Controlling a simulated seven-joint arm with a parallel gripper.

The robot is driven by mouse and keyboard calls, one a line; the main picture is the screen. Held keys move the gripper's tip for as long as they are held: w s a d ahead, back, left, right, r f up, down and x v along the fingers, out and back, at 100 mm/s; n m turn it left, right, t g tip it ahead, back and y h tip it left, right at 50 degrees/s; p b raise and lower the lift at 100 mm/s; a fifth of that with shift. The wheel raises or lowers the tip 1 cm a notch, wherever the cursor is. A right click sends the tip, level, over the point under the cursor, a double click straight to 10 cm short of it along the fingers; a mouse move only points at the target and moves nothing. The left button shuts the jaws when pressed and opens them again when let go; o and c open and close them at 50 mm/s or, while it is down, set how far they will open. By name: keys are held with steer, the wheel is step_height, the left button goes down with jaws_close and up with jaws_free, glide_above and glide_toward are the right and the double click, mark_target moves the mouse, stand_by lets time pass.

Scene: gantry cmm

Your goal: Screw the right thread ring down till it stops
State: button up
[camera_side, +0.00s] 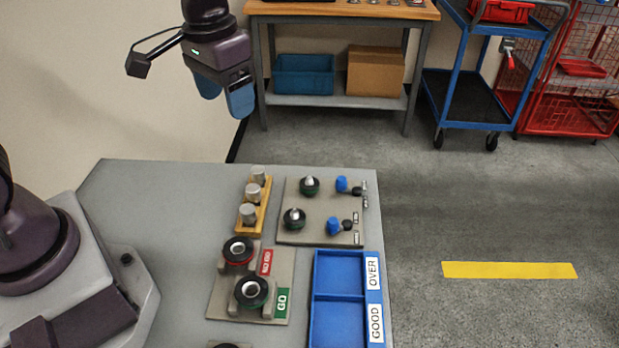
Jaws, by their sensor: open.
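The farther ring (309,188) is slightly to the right, and the nearer ring (294,222) is slightly to the left. Their threads and seating height are too small to tell. My gripper (226,102) is open and empty, with its blue fingers pointing down. It is raised well above the bench, up and left of both rings, and touches nothing.
Blue clamps (333,226) stand on the plate's right side. A wooden rack (253,207) holds metal cylinders. A gauge stand (268,312) holds a red-edged NO GO ring and a green-edged GO ring. A blue OVER/GOOD tray (338,299) looks empty. The bench's back left (170,190) is clear.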

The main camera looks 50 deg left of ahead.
mark_target(310, 177)
steer(key=w+d+f+n, duration=0.2)
steer(key=w+f+n, duration=0.4)
steer(key=w+f, duration=0.75)
steer(key=shift+g, duration=0.4)
steer(key=f, duration=0.7)
steer(key=w+f, duration=0.1)
steer(key=f, duration=0.3)
steer(key=c, duration=0.9)
